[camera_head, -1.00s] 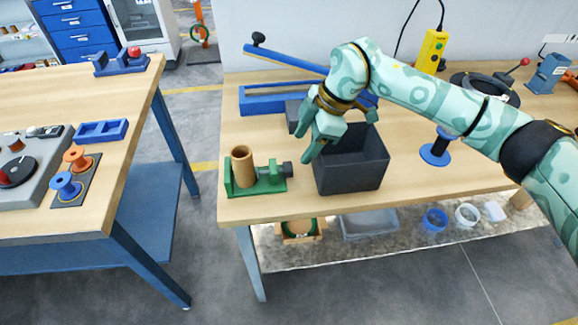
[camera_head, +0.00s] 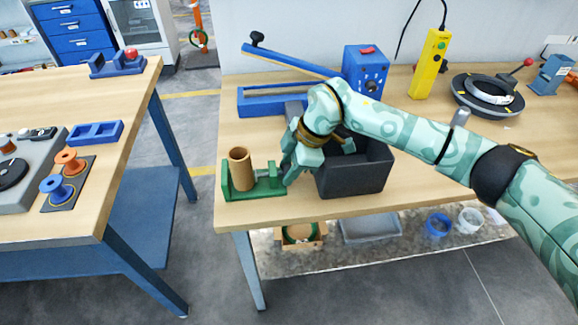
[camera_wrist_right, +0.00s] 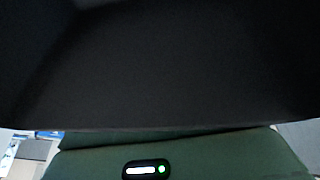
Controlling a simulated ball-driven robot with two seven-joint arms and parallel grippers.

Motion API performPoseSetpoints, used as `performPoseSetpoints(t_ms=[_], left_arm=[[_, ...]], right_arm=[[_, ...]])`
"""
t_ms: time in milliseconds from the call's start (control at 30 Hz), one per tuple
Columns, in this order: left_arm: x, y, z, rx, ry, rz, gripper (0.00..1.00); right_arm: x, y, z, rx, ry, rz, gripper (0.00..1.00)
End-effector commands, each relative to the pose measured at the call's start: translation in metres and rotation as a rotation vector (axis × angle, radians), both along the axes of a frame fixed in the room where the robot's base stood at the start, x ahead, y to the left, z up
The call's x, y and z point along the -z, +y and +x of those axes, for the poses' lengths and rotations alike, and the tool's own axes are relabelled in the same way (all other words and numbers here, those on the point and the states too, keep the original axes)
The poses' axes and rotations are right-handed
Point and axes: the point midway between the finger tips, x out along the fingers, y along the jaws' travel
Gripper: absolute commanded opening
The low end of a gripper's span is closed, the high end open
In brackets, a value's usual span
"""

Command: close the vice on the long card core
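The green vice (camera_head: 255,192) stands at the front left of the right-hand workbench. The long card core (camera_head: 240,169), a brown tube, stands upright in it near its left jaw. A gap shows between the core and the vice parts to its right. My right gripper (camera_head: 290,175) points down at the right end of the vice, where its dark knob is now hidden. I cannot tell whether its fingers hold the knob. The right wrist view is mostly a dark surface, with no vice or core visible. My left gripper is not in view.
A dark open bin (camera_head: 352,178) stands just right of my gripper, under my forearm. Behind are a blue lever tool (camera_head: 275,103), a blue control box (camera_head: 366,70) and a yellow pendant (camera_head: 430,62). A second bench (camera_head: 95,205) stands left across a gap.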

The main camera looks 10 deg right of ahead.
Motion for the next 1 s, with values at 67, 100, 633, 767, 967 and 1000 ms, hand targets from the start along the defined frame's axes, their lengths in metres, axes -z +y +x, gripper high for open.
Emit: performPoseSetpoints(t_ms=[67, 100, 633, 767, 967, 1000], left_arm=[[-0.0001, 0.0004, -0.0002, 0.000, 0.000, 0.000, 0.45], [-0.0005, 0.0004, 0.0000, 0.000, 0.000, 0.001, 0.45], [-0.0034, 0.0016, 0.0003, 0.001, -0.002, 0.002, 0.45], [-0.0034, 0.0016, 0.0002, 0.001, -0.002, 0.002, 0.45], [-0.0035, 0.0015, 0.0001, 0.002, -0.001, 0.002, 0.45], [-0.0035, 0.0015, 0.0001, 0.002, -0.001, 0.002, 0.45]], right_arm=[[-0.0002, -0.0002, 0.0002, 0.000, 0.000, 0.000, 0.11], [-0.0003, -0.0002, 0.0005, 0.000, 0.005, -0.001, 0.11], [0.0008, -0.0008, 0.0042, -0.001, 0.249, -0.001, 0.11], [0.0006, -0.0009, 0.0042, 0.000, 0.248, -0.001, 0.11], [0.0004, -0.0007, 0.0041, 0.000, 0.248, -0.001, 0.56], [0.0004, -0.0007, 0.0041, 0.000, 0.248, 0.000, 0.56]])
